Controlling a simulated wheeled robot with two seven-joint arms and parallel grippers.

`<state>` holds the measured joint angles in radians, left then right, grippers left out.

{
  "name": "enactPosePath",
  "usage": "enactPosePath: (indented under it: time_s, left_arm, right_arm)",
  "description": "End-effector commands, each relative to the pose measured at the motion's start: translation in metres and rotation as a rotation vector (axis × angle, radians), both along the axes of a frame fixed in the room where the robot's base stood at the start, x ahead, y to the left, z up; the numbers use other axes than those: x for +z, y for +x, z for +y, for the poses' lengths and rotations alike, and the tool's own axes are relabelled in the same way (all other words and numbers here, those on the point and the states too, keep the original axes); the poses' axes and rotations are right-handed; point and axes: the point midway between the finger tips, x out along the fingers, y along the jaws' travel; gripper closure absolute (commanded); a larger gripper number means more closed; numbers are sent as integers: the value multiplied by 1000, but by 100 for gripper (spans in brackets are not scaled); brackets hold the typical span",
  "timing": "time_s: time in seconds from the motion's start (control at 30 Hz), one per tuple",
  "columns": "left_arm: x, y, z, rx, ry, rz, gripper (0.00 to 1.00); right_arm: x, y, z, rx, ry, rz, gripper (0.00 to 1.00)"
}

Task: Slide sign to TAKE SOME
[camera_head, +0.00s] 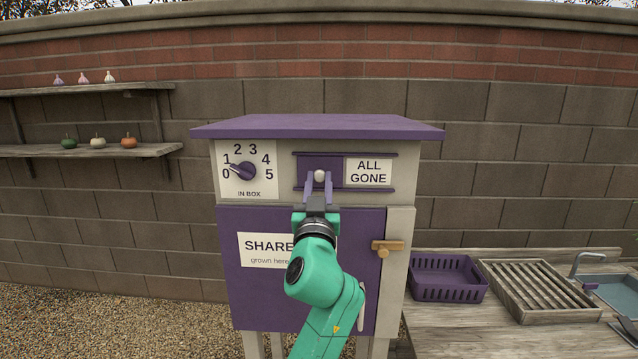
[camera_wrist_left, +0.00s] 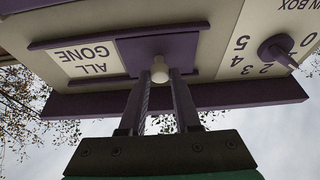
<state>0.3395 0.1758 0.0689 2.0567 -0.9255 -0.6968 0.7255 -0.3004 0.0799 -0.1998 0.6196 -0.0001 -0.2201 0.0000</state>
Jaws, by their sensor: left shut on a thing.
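The sliding sign is a purple panel (camera_head: 309,164) with a pale round knob (camera_head: 319,175), set between two purple rails on the upper front of the cabinet. The white ALL GONE plate (camera_head: 368,172) shows to the right of the panel. My left gripper (camera_head: 319,181) is at the knob and is shut on it. In the left wrist view the picture is upside down, and the fingers (camera_wrist_left: 161,85) stand on both sides of the knob (camera_wrist_left: 160,70). No TAKE SOME wording shows. My right gripper is not in view.
The cabinet has a purple roof (camera_head: 318,128), a 0-to-5 dial (camera_head: 242,170) and a purple door with a wooden latch (camera_head: 387,248). A purple basket (camera_head: 447,278) and slatted tray (camera_head: 538,290) are on the bench at right. Shelves (camera_head: 88,150) hang at left.

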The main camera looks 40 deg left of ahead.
Motion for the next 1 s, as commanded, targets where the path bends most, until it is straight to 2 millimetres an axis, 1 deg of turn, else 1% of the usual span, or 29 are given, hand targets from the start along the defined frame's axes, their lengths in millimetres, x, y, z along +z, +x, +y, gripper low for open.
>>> enactPosePath:
  time_s: [0.53, 0.63, 0.77, 0.9, 1.0]
  left_arm:
    - [-1, 0, 0, 0, -2, 2, 100]
    - [-4, 4, -3, 0, -4, 1, 100]
    - [-9, 18, -21, -2, -8, -2, 100]
    - [-11, 41, -52, -4, -7, -2, 100]
    - [-10, 55, -70, -2, -4, 0, 100]
  right_arm:
    - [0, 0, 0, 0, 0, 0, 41]
    - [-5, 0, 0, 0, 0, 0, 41]
    - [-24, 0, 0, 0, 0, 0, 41]
    - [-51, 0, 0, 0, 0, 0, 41]
    - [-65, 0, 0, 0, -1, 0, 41]
